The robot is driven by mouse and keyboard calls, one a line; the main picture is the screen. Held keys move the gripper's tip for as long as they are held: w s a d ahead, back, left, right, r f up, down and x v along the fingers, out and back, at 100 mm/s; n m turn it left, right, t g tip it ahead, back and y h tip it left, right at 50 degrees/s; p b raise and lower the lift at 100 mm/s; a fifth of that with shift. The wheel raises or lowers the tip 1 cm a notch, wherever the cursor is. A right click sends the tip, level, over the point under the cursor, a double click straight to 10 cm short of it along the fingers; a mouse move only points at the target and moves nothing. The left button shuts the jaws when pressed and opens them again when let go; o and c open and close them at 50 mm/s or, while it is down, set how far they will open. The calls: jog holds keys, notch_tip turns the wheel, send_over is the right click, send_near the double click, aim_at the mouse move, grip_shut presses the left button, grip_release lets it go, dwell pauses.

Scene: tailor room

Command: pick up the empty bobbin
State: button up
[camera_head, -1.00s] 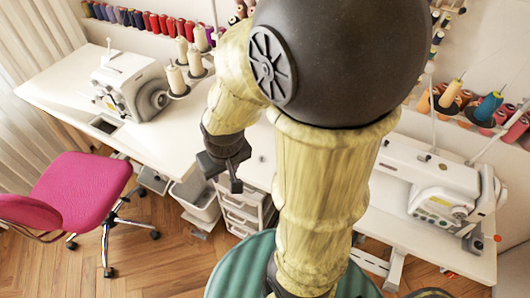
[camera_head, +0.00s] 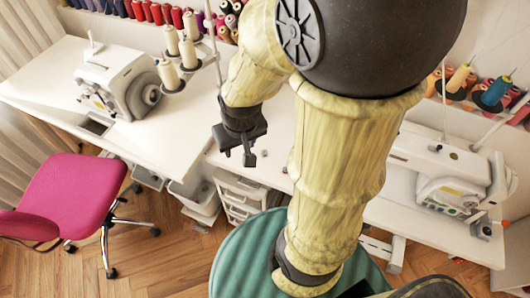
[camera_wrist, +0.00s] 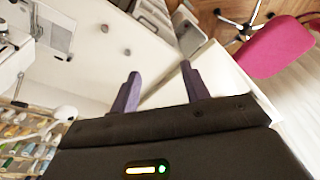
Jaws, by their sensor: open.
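My gripper (camera_head: 237,154) hangs open and empty near the front edge of the white sewing table (camera_head: 190,108). In the wrist view my gripper (camera_wrist: 160,72) shows two separated purple fingers with nothing between them. Two small dark round items lie on the white top in the wrist view, one farther off (camera_wrist: 104,28) and one nearer (camera_wrist: 127,51). They are too small to tell whether either is the empty bobbin. My arm hides part of the table in the head view.
White sewing machines stand at the left (camera_head: 125,80) and right (camera_head: 452,185). Cream thread cones (camera_head: 188,52) stand beside the left machine. A pink chair (camera_head: 72,195) stands left on the wood floor. White drawers (camera_head: 240,195) sit below the table edge.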

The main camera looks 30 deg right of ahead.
jog(key=w+d+f+m+g+b, duration=0.1)
jog(key=w+d+f+m+b, duration=0.1)
jog(key=w+d+f+m, duration=0.35)
jog(key=m+g+b, duration=0.2)
send_over(264, 150)
jog(key=s, duration=0.1)
notch_tip(264, 150, down, 4)
jog(key=shift+s+a+f, duration=0.15)
jog(key=shift+a, duration=0.2)
notch_tip(264, 150, down, 11)
jog(key=shift+f, duration=0.65)
jog(key=shift+f, duration=0.1)
jog(key=f, duration=0.2)
jog(key=f+p, duration=0.1)
jog(key=f, duration=0.2)
jog(key=shift+w+d, duration=0.2)
